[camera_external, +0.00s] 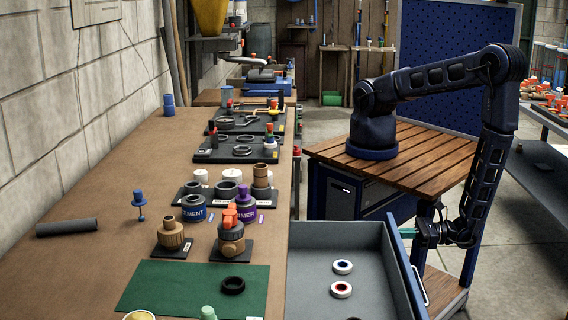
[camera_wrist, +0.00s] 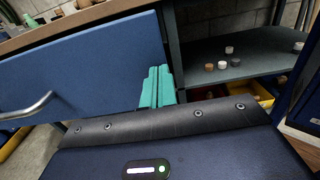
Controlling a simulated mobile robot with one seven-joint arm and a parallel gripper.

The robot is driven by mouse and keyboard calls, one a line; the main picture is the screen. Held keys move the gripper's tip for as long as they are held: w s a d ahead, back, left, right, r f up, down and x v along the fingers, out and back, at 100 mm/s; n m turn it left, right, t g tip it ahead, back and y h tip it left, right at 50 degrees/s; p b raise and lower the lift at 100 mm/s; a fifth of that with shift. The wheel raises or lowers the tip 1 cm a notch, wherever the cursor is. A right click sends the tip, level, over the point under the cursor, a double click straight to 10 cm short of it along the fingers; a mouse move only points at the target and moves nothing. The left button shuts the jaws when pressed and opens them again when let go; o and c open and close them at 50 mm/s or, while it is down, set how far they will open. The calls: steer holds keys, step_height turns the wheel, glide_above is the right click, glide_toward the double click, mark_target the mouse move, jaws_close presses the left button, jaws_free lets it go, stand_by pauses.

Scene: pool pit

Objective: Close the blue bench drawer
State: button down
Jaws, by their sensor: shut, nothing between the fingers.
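The blue bench drawer stands pulled out from the bench; its blue front panel (camera_external: 403,270) faces right, and its grey inside (camera_external: 315,265) is open to view. The panel also fills the left of the wrist view (camera_wrist: 85,75). A metal bar handle (camera_external: 420,287) is on the panel and shows at the left of the wrist view (camera_wrist: 28,108). My gripper (camera_external: 412,232), with teal fingers pressed together and empty, is at the outer face of the panel, near its far end and away from the handle. In the wrist view the fingers (camera_wrist: 157,88) overlap the panel's right edge; I cannot tell whether they touch it.
Two round pieces (camera_external: 342,267) lie in the drawer. The bench top (camera_external: 110,180) holds jars, trays and a green mat (camera_external: 170,287). A wooden-topped stand (camera_external: 440,160) carries my arm's base. A dark shelf (camera_wrist: 240,55) with small round pieces is beside the panel in the wrist view.

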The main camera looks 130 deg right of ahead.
mark_target(294, 232)
steer(key=x, duration=3)
steer(key=shift+w+d+f, duration=0.15)
steer(key=shift+w+d, duration=0.35)
steer(key=shift+d, duration=0.05)
